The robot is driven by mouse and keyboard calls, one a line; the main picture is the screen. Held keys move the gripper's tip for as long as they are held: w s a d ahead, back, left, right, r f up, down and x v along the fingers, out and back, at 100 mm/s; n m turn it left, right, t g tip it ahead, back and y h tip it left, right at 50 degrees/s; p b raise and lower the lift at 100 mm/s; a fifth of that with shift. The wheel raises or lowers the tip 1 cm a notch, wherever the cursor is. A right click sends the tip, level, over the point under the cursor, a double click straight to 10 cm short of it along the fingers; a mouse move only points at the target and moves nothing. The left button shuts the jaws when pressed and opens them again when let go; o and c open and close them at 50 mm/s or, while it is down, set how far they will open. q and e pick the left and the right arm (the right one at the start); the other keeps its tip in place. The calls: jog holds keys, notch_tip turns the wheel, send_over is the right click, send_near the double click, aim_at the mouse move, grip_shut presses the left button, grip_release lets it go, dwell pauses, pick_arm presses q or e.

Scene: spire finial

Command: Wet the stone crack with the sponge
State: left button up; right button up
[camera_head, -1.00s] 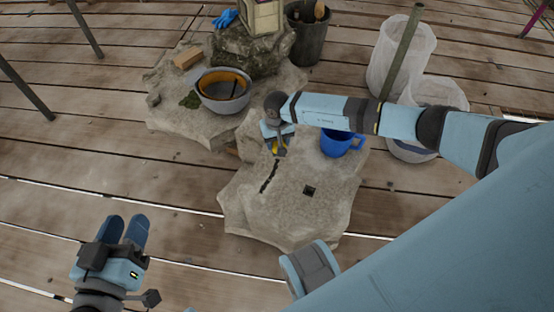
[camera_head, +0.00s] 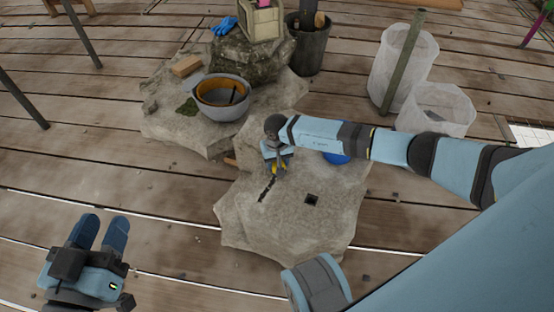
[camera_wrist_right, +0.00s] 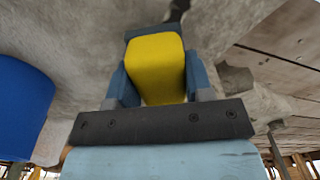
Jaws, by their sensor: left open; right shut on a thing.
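My right gripper (camera_head: 277,166) is shut on the yellow sponge (camera_wrist_right: 157,66), which fills the space between its fingers in the right wrist view. In the head view only a little yellow shows below the gripper. The stone crack (camera_head: 267,189) is a dark, narrow line in the near pale stone slab (camera_head: 290,222). The sponge is at or just above the crack's far end; I cannot tell if they touch. My left gripper (camera_head: 103,232) is open and empty, low at the left over the planks.
A blue cup (camera_head: 337,158) stands right of the sponge, partly hidden by my right arm. A grey bowl (camera_head: 222,109) sits on the far slab. A square dark hole (camera_head: 312,199) lies right of the crack. White bins (camera_head: 436,108) stand at the back right.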

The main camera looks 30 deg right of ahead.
aim_at(262, 199)
jog(key=shift+f, duration=0.15)
dwell(0.4)
jog(key=shift+f+b, duration=0.7)
jog(key=shift+f, duration=0.15)
jog(key=shift+a, duration=0.1)
dwell(0.4)
jog(key=shift+s+a+r, duration=0.1)
jog(key=shift+s+a, duration=0.3)
jog(key=shift+a, duration=0.05)
jog(key=shift+s+a+p, duration=0.5)
jog(key=shift+s+a, duration=0.15)
jog(key=shift+a, duration=0.1)
jog(key=shift+s+a+p, duration=0.45)
jog(key=shift+s+a, duration=0.35)
jog(key=shift+a, duration=0.35)
jog(key=shift+s, duration=0.1)
jog(key=shift+s+a+p, duration=0.3)
jog(key=shift+s+a, duration=0.65)
jog(key=shift+a, duration=0.25)
jog(key=shift+s+a+p, duration=0.3)
jog(key=shift+s+a, duration=0.6)
jog(key=shift+a, duration=0.25)
